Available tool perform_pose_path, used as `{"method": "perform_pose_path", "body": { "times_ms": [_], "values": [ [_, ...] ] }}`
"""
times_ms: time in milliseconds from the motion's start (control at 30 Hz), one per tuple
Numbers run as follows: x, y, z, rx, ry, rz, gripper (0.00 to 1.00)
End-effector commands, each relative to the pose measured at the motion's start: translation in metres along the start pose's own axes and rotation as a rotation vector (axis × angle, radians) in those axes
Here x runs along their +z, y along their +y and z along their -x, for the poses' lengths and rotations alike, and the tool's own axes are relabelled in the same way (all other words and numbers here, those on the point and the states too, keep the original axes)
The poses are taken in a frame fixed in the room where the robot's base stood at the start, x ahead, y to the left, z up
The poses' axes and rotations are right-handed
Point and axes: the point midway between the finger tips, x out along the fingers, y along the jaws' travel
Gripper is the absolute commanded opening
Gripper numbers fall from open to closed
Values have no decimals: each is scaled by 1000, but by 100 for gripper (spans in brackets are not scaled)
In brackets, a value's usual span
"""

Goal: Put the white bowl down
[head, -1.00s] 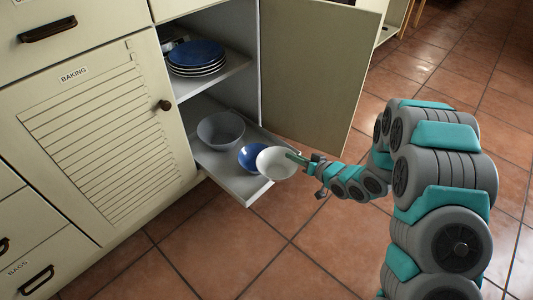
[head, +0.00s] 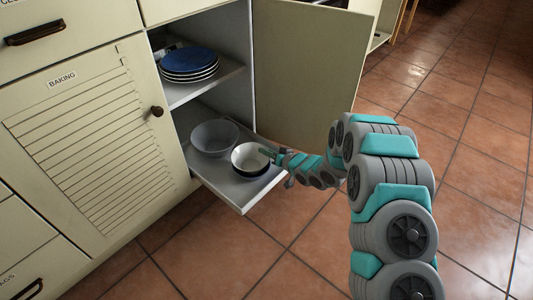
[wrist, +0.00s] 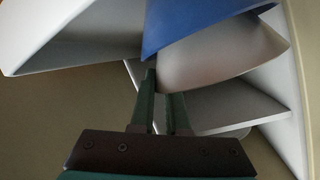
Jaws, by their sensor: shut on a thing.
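The white bowl (head: 250,156) is roughly level over the pulled-out lower shelf in the head view. My gripper (head: 267,153) is shut on its right rim. A dark bowl edge shows just under the white bowl, where the blue bowl stood; most of that bowl is hidden. I cannot tell whether the two bowls touch. In the wrist view, my gripper's fingers (wrist: 162,92) reach up to a pale curved surface, probably the white bowl (wrist: 220,55), with a blue surface above it.
A grey bowl (head: 214,138) stands on the lower shelf (head: 236,192), left of the white bowl. Blue-topped stacked plates (head: 190,62) sit on the upper shelf (head: 205,88). The open cabinet door (head: 310,75) stands behind my arm. The shelf's front strip is bare.

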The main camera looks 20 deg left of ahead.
Motion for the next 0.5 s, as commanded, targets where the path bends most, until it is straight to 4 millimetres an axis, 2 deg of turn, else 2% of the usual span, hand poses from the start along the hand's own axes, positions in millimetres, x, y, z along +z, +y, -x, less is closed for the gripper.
{"method": "perform_pose_path", "body": {
  "times_ms": [400,433,500],
  "values": [
    [4,2,-2,0,1,-1,0],
    [4,2,-2,0,1,0,16],
    [4,2,-2,0,1,0,24]
  ]
}}
